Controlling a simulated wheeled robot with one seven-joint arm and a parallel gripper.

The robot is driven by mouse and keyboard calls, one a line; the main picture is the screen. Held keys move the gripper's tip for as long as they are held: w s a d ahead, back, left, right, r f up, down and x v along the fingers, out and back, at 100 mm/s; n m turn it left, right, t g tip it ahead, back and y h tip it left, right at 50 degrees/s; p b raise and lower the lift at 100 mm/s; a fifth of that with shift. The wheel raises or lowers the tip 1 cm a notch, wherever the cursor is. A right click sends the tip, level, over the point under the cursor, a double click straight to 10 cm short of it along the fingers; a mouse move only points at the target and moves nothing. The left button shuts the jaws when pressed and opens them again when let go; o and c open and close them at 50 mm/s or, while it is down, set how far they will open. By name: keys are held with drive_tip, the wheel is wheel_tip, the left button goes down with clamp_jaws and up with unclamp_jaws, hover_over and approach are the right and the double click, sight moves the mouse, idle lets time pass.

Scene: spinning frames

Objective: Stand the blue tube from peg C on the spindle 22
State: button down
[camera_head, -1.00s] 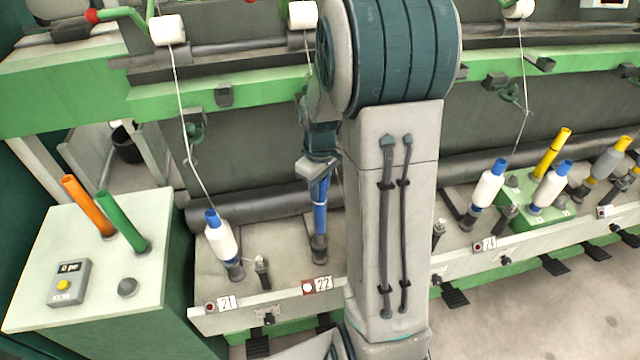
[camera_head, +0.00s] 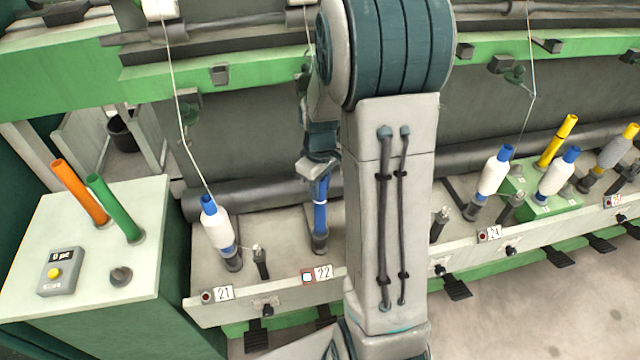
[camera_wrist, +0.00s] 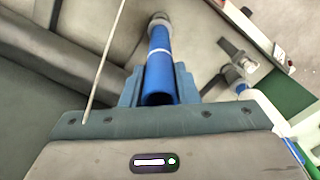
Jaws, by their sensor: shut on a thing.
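The blue tube (camera_head: 320,213) stands upright at the spindle marked 22, with its lower end at the dark spindle base (camera_head: 320,242). My gripper (camera_head: 320,172) is shut on the tube's upper end from above. In the wrist view the blue tube (camera_wrist: 160,62) runs from between the fingers of my gripper (camera_wrist: 159,92) down to the grey spindle base (camera_wrist: 159,22). The tube looks in line with the spindle. The spindle itself is hidden, and I cannot tell whether the tube is fully seated.
Spindle 21 holds a white-wound blue tube (camera_head: 216,228) left of mine, with a thread running up. More wound tubes (camera_head: 494,172) stand at the right. A white-topped cabinet (camera_head: 140,270) at the left carries an orange tube (camera_head: 80,192) and a green tube (camera_head: 115,208).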

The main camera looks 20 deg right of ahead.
drive_tip(key=shift+f+b, duration=0.3)
drive_tip(key=shift+f, duration=0.05)
idle(0.3)
drive_tip(key=c, duration=1)
unclamp_jaws()
drive_tip(key=shift+c, duration=0.2)
wheel_tip(320, 180, up, 14)
